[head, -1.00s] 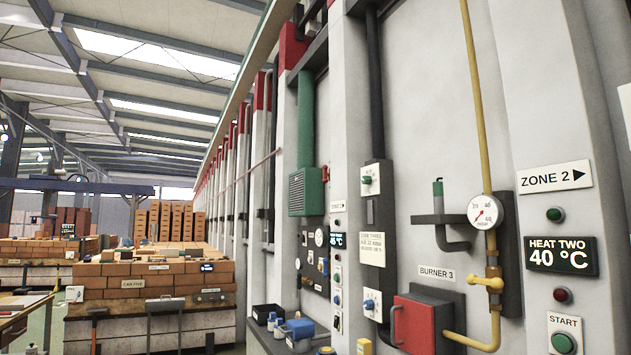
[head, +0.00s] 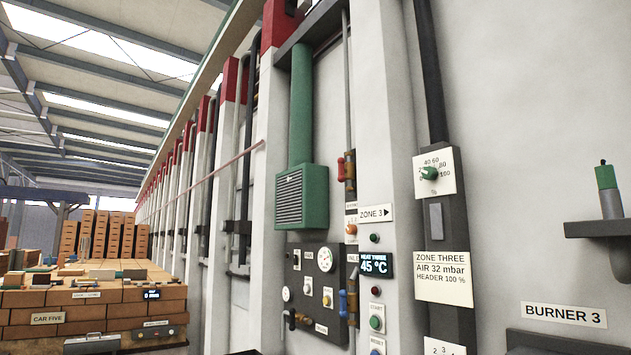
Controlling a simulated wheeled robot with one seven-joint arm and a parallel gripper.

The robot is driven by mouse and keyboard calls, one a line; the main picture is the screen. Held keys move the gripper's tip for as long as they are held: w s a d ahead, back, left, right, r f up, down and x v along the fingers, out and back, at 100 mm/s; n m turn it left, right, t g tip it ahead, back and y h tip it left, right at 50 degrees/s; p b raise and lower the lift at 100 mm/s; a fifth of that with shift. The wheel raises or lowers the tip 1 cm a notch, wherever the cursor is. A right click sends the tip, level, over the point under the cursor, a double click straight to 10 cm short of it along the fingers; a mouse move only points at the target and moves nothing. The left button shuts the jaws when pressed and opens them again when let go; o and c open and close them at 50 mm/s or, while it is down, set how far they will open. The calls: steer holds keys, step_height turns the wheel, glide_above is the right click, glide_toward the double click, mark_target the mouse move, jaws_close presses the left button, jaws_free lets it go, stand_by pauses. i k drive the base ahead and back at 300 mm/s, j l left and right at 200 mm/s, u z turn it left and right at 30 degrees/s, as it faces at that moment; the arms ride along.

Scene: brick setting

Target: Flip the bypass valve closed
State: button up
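No label reading "bypass" is legible, so I cannot tell which handle is the bypass valve. On the kiln wall, a red-handled valve (head: 346,168) sits on a thin vertical pipe beside the green vented box. A blue-handled valve (head: 344,304) is lower down, left of the Zone 3 buttons. A black lever (head: 291,318) is at the lower left of the dark gauge panel (head: 313,283). These handles are small, and their open or closed positions are unclear. My gripper is not in view.
A green vented box (head: 301,197) juts from the wall. A white dial plate (head: 434,173) and a Zone Three sign (head: 443,278) are on the nearer column. A dark bracket (head: 598,229) projects at right. A brick-loaded car (head: 90,305) stands at left.

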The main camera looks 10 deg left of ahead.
mark_target(341, 179)
steer(key=i+j, duration=0.25)
steer(key=j, duration=0.15)
steer(key=i+j, duration=0.5)
steer(key=j, duration=0.25)
steer(key=i+j, duration=0.25)
steer(key=j, duration=0.15)
steer(key=i+j+u, duration=0.1)
steer(key=i+j, duration=0.15)
steer(key=j, duration=0.15)
steer(key=i+j+u, duration=0.1)
steer(key=i+j, duration=0.2)
steer(key=j, duration=0.1)
